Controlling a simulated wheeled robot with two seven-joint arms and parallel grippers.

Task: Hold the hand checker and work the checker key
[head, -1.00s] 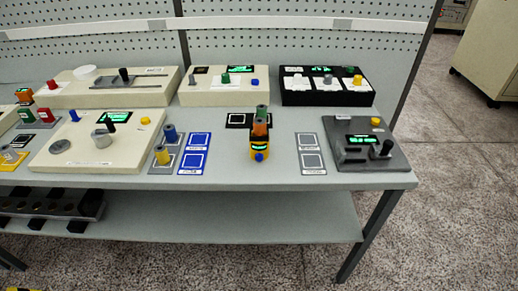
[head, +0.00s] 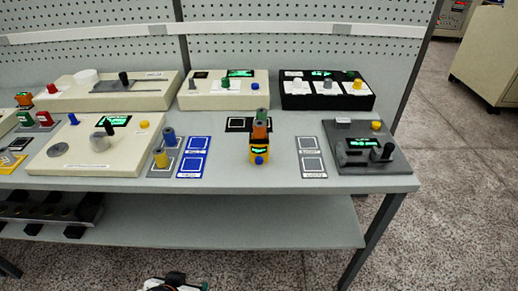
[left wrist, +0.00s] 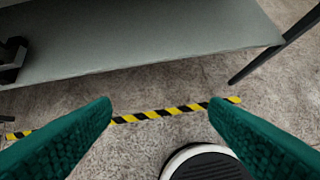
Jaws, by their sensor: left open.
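The hand checker (head: 260,148) is a small yellow and black device with a lit green display, standing near the bench's front edge. Its blue checker key (head: 260,160) is low on the front. An orange cylinder (head: 260,130) shows at its top, with a green one just behind; whether they are joined to it I cannot tell. Part of my left gripper (head: 175,283) shows at the bottom edge of the head view, well below and in front of the bench. In the left wrist view, its two green fingers (left wrist: 160,112) are wide apart and empty. My right gripper is not seen.
Blue-framed pads (head: 194,155) lie left of the checker, grey pads (head: 312,157) right. A dark grey device (head: 370,150) stands at the bench's right end. Cream and black boxes stand behind. The lower shelf (head: 230,225) juts out below; a yellow-black floor stripe (left wrist: 165,113) runs beneath.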

